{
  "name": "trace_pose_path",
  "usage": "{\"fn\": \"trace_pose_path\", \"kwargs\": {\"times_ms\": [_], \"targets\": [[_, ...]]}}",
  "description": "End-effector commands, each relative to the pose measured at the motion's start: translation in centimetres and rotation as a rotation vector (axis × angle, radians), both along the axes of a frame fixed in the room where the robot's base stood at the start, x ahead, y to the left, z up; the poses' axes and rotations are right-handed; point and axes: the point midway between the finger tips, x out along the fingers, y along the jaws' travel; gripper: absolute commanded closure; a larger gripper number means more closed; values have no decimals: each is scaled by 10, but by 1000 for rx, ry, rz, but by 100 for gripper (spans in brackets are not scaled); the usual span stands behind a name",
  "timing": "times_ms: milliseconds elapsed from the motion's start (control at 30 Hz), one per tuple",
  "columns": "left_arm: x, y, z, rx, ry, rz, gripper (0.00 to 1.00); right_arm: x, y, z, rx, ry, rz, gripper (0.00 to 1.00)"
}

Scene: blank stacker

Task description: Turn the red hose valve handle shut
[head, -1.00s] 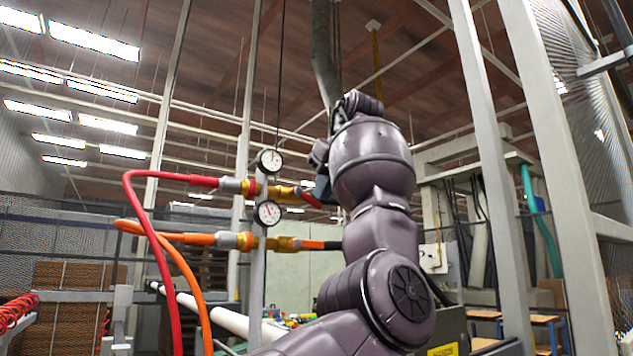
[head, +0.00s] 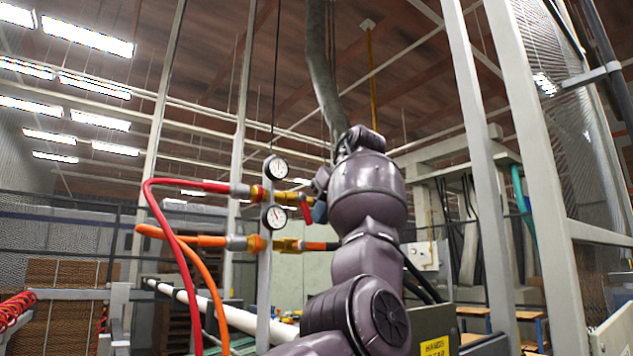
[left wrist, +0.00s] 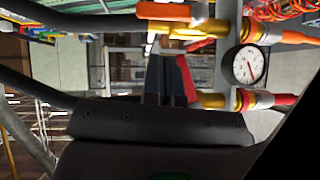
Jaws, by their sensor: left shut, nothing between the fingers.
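The red valve handle (head: 306,212) hangs steeply down from the brass valve (head: 286,197) on the red hose line in the head view. In the left wrist view the handle (left wrist: 187,79) lies right beside my fingertips. My left gripper (head: 319,210) is at the handle's right side, mostly hidden behind my purple arm. In the wrist view its dark fingers (left wrist: 165,82) are together with nothing between them, and seem to touch the handle's side; exact contact is unclear. The red hose (head: 165,232) runs left from the valve. My right gripper is out of view.
Two round gauges, upper (head: 277,168) and lower (head: 275,217), sit on a grey post (head: 264,285). An orange hose line (head: 205,241) with its own brass valve (head: 287,245) runs just below. White frame posts (head: 480,150) stand at the right.

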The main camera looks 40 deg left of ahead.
Motion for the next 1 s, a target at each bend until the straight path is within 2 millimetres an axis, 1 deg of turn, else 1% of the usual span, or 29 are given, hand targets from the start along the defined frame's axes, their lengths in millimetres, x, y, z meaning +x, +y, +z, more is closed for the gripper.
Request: {"fn": "trace_pose_path", "kwargs": {"times_ms": [133, 200, 467, 800, 1000], "targets": [[2, 1, -6, 39, 140, 0, 100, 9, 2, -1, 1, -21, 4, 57], [2, 1, -3, 36, 127, 0, 100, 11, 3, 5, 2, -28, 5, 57], [2, 0, -1, 35, 123, -1, 100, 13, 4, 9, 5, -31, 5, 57], [2, 1, 12, 35, 122, 0, 100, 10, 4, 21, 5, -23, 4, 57], [2, 0, 13, 35, 122, 0, 100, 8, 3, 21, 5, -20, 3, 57]]}}
